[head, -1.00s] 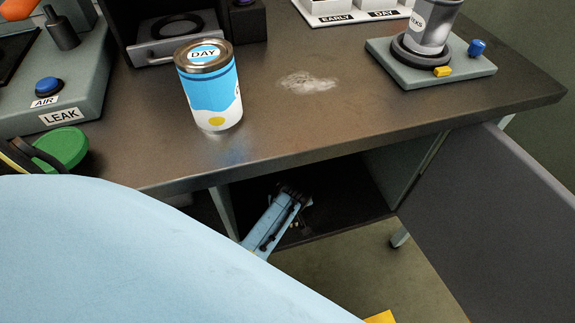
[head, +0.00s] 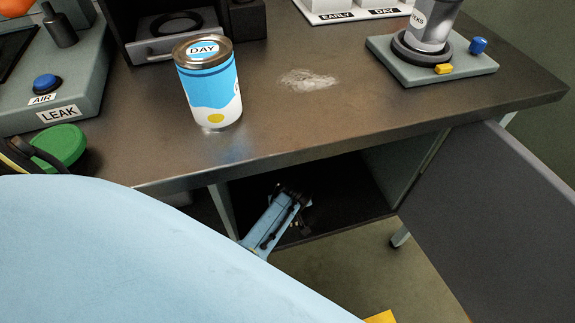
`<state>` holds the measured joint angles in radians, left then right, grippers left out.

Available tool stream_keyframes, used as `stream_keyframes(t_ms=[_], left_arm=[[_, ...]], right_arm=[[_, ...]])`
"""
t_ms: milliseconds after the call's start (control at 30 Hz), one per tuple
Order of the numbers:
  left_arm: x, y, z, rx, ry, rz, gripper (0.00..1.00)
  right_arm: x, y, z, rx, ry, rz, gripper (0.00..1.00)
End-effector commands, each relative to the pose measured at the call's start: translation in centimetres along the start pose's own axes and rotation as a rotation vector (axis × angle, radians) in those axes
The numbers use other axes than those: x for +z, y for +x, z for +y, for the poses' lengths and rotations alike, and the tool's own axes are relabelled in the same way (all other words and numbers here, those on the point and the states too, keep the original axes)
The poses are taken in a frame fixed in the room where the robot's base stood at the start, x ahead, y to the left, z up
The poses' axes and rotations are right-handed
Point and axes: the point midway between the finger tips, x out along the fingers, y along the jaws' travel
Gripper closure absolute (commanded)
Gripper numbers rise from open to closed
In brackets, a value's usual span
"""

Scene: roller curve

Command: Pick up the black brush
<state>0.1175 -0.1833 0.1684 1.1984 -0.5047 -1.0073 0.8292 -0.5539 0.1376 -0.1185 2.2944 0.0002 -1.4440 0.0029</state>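I cannot make out the black brush; the inside of the open compartment (head: 345,190) under the desk is dark. My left gripper (head: 292,193) reaches into this compartment, its light blue wrist slanting up from behind my large arm link. Its dark fingers are small against the dark interior, so I cannot tell whether they are open or hold anything. Small dark and tan parts show beside the fingers, too small to identify. My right gripper is not in view.
A blue-and-white can (head: 210,90) stands near the desk's front edge, left of a pale powder patch (head: 309,79). The grey cabinet door (head: 490,210) hangs open at the right. A grey leak tester (head: 85,85) and green round object (head: 62,145) stand at the left.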

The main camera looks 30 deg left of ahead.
Motion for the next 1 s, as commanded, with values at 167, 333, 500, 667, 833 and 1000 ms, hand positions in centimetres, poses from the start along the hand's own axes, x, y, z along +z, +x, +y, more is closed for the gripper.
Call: stream_keyframes(t_ms=[167, 333, 500, 667, 833, 1000], left_arm=[[-0.01, 0.0, 0.02, 0.001, 0.0, 0.0, 0.29], [-0.01, -0.01, 0.02, 0.001, 0.0, 0.0, 0.46], [-0.02, -0.01, 0.02, 0.001, 0.0, 0.001, 0.68], [-0.05, -0.02, 0.04, 0.001, -0.001, 0.001, 0.79], [-0.06, -0.06, 0.04, 0.001, 0.0, 0.001, 0.79], [-0.36, -0.66, 0.04, 0.002, -0.001, 0.003, 0.79]], right_arm=[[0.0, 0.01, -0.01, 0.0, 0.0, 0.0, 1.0], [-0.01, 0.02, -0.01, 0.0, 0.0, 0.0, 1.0], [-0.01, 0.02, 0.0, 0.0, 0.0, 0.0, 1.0], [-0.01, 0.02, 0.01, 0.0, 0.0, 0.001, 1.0], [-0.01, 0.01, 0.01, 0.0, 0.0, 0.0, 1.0], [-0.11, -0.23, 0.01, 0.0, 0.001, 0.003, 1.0]])
